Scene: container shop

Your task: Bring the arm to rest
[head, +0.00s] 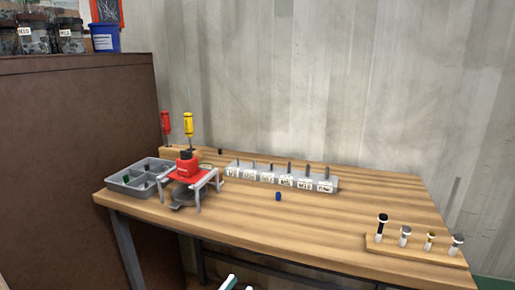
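Two pale, dark-edged fingertips show at the bottom edge of the head view, slanting in from the lower left; I take them for my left gripper (243,281). They stand apart with a gap between them, and I see nothing held there. They are in front of the table (330,234) and below its front edge in the picture. The rest of this gripper and its arm are cut off by the frame. My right gripper is not in view.
On the table are a grey compartment tray (122,187), a red device on a grey frame (187,167), red (165,124) and yellow (188,124) screwdrivers, a labelled bolt rack (283,179), a small blue piece (278,196) and a wooden bolt holder (400,250). A brown cabinet (75,160) stands left.

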